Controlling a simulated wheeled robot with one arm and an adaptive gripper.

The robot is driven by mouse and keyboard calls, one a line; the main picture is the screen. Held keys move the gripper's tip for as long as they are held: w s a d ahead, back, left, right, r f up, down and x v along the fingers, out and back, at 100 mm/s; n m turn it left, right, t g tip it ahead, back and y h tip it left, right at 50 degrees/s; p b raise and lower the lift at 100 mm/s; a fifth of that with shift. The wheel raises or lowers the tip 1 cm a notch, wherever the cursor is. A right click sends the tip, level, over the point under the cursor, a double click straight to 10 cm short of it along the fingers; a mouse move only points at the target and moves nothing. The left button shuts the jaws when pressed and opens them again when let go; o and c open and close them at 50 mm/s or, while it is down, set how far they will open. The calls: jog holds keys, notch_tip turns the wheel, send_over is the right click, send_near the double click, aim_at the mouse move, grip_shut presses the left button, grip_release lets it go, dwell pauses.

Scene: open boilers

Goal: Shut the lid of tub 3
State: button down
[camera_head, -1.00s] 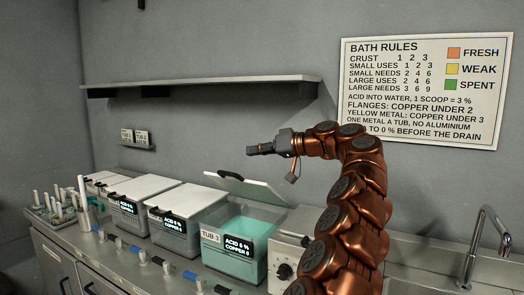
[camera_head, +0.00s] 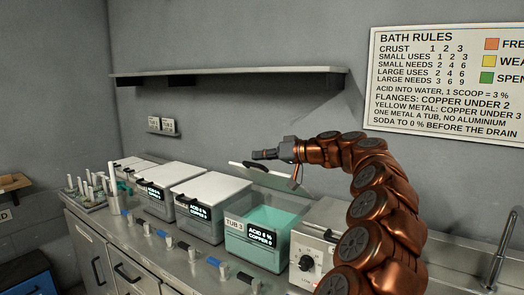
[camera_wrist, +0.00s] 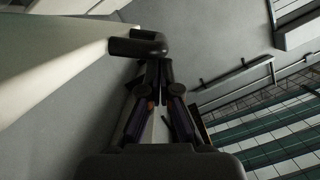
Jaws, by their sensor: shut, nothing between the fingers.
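Tub 3 (camera_head: 262,240) is a clear tub with teal liquid; its display reads acid 6 %, copper 0. Its white lid (camera_head: 283,181) stands raised and tilted over the back of the tub, with a dark handle near its upper edge. My gripper (camera_head: 255,155) is shut and empty, level at the lid's upper edge, just above the handle. In the wrist view the closed fingers (camera_wrist: 153,70) point at the dark handle (camera_wrist: 140,45), with the pale lid (camera_wrist: 50,55) at left. I cannot tell whether they touch.
Closed white-lidded tubs (camera_head: 212,190) stand left of tub 3. A grey box with a knob (camera_head: 306,262) is at its right. A wall shelf (camera_head: 235,72) runs above, behind the tubs. Coloured taps (camera_head: 214,262) line the counter's front edge. A sink faucet (camera_head: 500,250) is at far right.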

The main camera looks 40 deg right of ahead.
jog(key=shift+a+f, duration=0.15)
jog(key=shift+f, duration=0.1)
dwell(0.4)
